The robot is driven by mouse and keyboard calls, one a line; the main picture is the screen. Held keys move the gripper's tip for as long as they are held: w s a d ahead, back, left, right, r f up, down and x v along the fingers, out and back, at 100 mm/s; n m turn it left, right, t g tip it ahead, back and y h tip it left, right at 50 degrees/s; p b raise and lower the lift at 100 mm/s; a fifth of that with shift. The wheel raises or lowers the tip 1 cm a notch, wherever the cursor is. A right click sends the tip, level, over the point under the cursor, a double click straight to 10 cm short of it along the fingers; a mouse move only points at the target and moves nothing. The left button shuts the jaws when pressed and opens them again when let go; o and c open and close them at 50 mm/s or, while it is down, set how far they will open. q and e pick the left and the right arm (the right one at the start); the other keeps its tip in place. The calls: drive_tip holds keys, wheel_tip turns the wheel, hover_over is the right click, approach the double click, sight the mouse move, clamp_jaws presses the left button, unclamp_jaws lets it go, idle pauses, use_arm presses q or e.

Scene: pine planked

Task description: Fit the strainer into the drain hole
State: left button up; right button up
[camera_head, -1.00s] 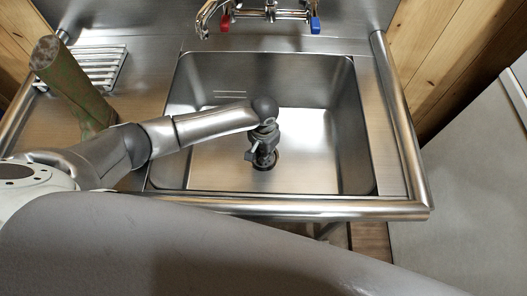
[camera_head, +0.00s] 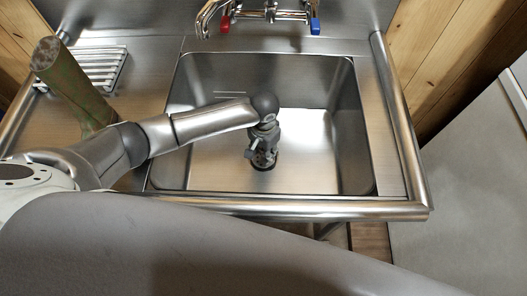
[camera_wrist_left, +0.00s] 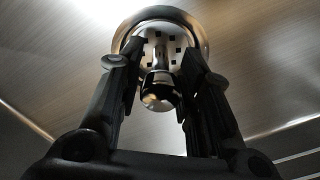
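The strainer (camera_wrist_left: 158,50) is a shiny metal disc with small square holes and a round knob (camera_wrist_left: 158,92). In the left wrist view it lies inside the metal rim of the drain hole (camera_wrist_left: 203,38). It looks about level with the rim, but its exact depth is hard to tell. My left gripper (camera_wrist_left: 163,62) has its fingers apart on either side of the knob, with small gaps showing. In the head view my left gripper (camera_head: 264,157) points down over the drain and hides most of the strainer. My right gripper is not in view.
The steel sink basin (camera_head: 210,155) has walls on all sides and a raised front edge (camera_head: 300,208). A faucet (camera_head: 265,14) stands at the back. The basin's right side is clear.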

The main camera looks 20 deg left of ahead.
use_arm(q)
wheel_tip(320, 180, up, 11)
drive_tip(key=shift+f, duration=0.2)
idle(0.5)
